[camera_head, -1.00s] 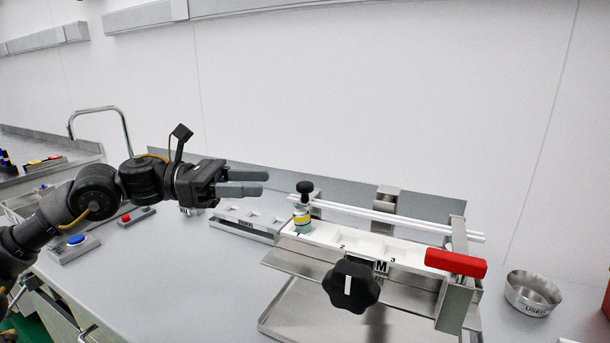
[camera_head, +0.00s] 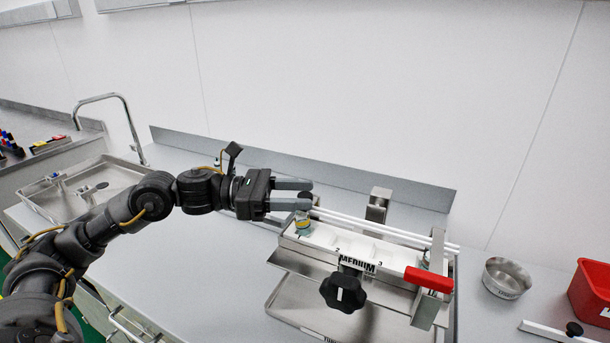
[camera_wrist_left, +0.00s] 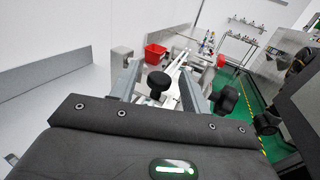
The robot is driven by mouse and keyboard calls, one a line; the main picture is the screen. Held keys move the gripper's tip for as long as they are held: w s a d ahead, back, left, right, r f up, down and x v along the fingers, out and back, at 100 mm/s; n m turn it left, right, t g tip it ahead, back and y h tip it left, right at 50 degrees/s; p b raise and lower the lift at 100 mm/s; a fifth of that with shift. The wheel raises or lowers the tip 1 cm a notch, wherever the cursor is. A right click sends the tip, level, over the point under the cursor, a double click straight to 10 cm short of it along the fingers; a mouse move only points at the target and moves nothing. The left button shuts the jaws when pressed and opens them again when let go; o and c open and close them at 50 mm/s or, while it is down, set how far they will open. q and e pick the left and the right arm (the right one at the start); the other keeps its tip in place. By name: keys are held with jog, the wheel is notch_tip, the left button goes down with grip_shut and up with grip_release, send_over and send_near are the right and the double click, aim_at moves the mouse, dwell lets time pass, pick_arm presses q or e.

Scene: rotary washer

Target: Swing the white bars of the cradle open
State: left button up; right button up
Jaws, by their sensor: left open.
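The cradle (camera_head: 325,240) is a white numbered rack on a metal frame. Its two white bars (camera_head: 390,231) run along its back side, from near the vial to the metal bracket at the right end. A vial (camera_head: 302,223) with a black cap stands at the cradle's left end. My left gripper (camera_head: 311,194) is open at that end, its fingers pointing right at the height of the black cap. In the left wrist view the black cap (camera_wrist_left: 158,80) shows between the fingers, with the bars (camera_wrist_left: 174,72) beyond. I cannot tell whether the fingers touch anything.
A red handle (camera_head: 428,279) sits at the cradle's right end and a black knob (camera_head: 343,291) in front. A metal tray (camera_head: 285,300) lies below. A steel bowl (camera_head: 507,278) and a red bin (camera_head: 592,293) stand right. The bench left of the cradle is partly clear.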

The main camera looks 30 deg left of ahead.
pick_arm(q)
jog(key=shift+p+x, duration=0.35)
jog(key=shift+x, duration=0.45)
grip_shut()
